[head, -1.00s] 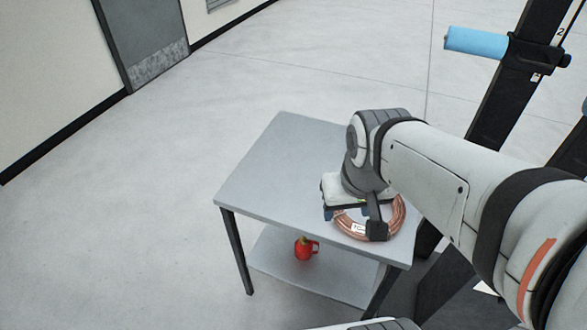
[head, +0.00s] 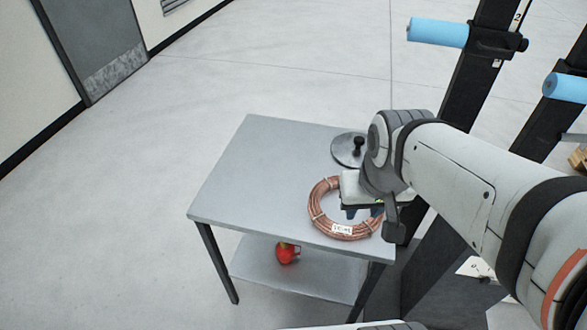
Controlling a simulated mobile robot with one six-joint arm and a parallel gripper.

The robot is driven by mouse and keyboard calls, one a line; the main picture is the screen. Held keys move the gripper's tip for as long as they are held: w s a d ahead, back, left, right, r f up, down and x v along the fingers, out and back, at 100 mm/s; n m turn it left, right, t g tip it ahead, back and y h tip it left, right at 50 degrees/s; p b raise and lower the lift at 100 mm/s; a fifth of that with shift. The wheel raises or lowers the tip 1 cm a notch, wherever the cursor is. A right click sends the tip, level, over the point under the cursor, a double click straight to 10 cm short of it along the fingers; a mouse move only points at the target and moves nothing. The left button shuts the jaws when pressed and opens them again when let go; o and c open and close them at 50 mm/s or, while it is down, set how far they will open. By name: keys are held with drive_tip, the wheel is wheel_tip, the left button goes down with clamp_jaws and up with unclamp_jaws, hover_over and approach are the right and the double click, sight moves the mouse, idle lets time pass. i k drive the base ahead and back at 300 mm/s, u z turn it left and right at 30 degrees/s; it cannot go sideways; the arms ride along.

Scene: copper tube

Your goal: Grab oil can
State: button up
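My gripper (head: 362,213) is above the right part of the tabletop, over the copper tube coil (head: 322,220). It is higher than the can and to its right, well apart from it.
The coil lies on the tabletop (head: 250,180) with a white label. A round grey disc with a black knob (head: 346,150) lies behind it. A black rack with blue rollers (head: 438,32) stands at the right. The floor left of the table is clear.

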sight(285, 251)
drive_tip(key=z, duration=1.15)
drive_tip(key=k, duration=1.3)
drive_tip(key=u, duration=0.1)
